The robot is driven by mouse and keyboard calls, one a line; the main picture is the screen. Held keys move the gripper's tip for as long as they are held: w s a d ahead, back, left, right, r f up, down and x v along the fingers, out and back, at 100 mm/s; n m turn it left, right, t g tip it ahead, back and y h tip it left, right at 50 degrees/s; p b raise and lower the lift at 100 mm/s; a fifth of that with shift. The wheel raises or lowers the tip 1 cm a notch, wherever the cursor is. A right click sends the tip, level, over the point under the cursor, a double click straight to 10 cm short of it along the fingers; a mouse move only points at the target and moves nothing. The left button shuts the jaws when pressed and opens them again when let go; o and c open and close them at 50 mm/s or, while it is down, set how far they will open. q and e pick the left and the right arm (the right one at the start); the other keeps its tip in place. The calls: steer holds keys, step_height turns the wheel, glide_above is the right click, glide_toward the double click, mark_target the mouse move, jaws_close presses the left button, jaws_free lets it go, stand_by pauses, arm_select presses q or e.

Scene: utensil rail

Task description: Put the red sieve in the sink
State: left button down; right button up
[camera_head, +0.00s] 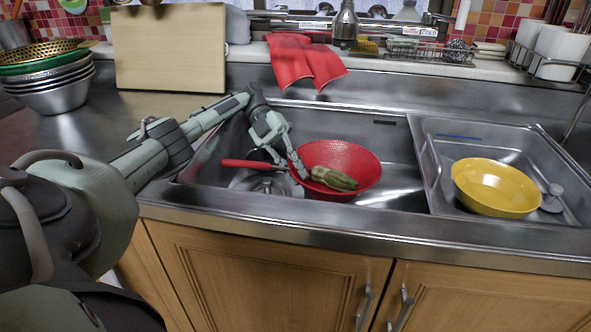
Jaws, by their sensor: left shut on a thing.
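The red sieve (352,158) is a round mesh bowl with a red handle (243,163) pointing left. It is within the left basin of the sink (400,190); whether it touches the bottom is unclear. A greenish, elongated vegetable-like thing (335,179) lies in it. My left gripper (297,170) reaches in from the left and is shut on the sieve at its left side, where the handle meets the rim. The fingers hide part of that rim. My right gripper is out of view.
A yellow bowl (468,190) sits in the shallower right basin. Stacked metal bowls (60,95) and a cutting board (168,50) stand at the back left.

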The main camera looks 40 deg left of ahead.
arm_select(q)
steer(key=shift+f+b, duration=0.45)
steer(key=shift+b, duration=0.05)
steer(key=c, duration=1.5)
jaws_free()
steer(key=shift+o, duration=0.2)
